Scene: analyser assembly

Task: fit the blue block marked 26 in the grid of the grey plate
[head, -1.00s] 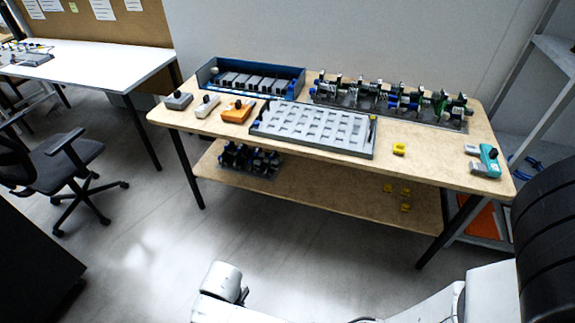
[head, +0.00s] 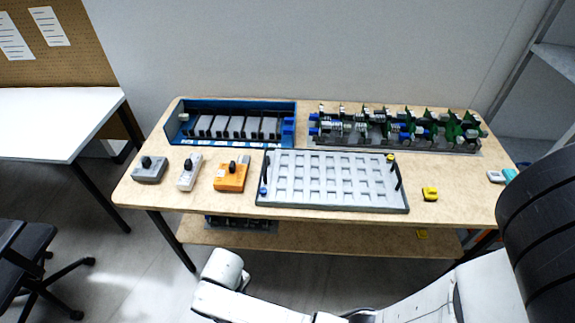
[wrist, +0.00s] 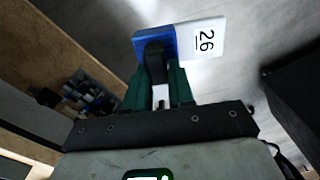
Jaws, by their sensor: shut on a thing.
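The blue block marked 26 (wrist: 146,46) is in my gripper (wrist: 160,75) in the wrist view, with its white face and the number 26 (wrist: 203,40) turned to the right. The two green-sided fingers are shut on it, and it is held away from the table, with floor behind it. The grey plate (head: 268,205) lies on the table in the head view, with a grid of pale, empty-looking pockets. A small blue piece sits at its left edge and a yellow one at its upper right corner. The gripper and block do not show in the head view.
On the wooden table (head: 465,205) stand a blue tray of grey modules (head: 180,142), a rack of green and blue parts (head: 465,152), a grey device (head: 150,170), a white device (head: 189,172), an orange device (head: 231,177) and a yellow piece (head: 430,194). A chair (head: 25,250) stands at the left.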

